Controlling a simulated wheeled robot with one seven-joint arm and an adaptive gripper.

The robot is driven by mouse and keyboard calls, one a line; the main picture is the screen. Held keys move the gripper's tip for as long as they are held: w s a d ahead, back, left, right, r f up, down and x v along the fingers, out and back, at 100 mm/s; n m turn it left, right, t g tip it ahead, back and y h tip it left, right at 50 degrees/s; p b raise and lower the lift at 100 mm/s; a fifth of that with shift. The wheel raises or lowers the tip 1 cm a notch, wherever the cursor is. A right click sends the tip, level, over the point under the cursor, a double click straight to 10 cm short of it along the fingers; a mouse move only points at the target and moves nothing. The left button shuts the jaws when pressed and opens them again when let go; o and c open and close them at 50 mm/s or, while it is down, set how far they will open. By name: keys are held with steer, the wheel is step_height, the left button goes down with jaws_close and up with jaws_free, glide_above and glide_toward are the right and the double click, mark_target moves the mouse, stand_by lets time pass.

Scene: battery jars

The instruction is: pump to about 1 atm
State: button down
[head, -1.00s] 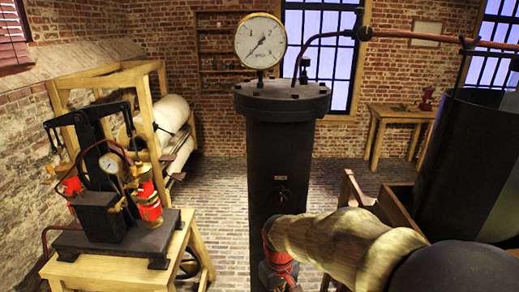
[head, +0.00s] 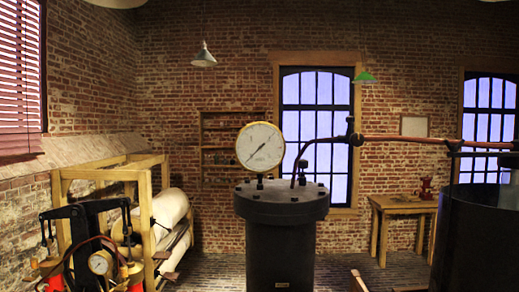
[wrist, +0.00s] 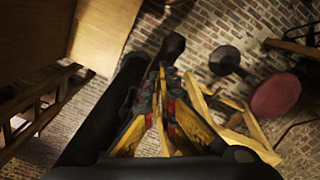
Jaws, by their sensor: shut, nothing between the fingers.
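The black cylinder (head: 281,245) stands upright in the middle of the head view. A white dial gauge (head: 260,147) with a brass rim sits on its lid, its needle pointing to the lower left. The black pump (head: 75,238) with red cylinders and a smaller gauge (head: 101,262) is at the lower left, partly cut off by the frame. My gripper (wrist: 160,72) shows only in the wrist view; its yellow and black fingers are together and empty. A dark rounded end (wrist: 172,45) appears just beyond the fingertips; I cannot tell what it belongs to or whether they touch.
A wooden frame with a pale roll (head: 165,212) stands behind the pump. A copper pipe (head: 410,139) crosses to a dark vessel (head: 485,235) at right. A small table (head: 403,203) stands at the back. The wrist view shows a red disc (wrist: 275,95) and brick floor.

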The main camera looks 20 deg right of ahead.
step_height(320, 180, down, 14)
steer(key=b, duration=0.9)
step_height(320, 180, up, 14)
steer(key=p, duration=1)
steer(key=shift+r, duration=0.2)
steer(key=shift+f, duration=0.15)
step_height(320, 180, down, 14)
steer(key=b, duration=0.9)
step_height(320, 180, up, 14)
steer(key=p, duration=1)
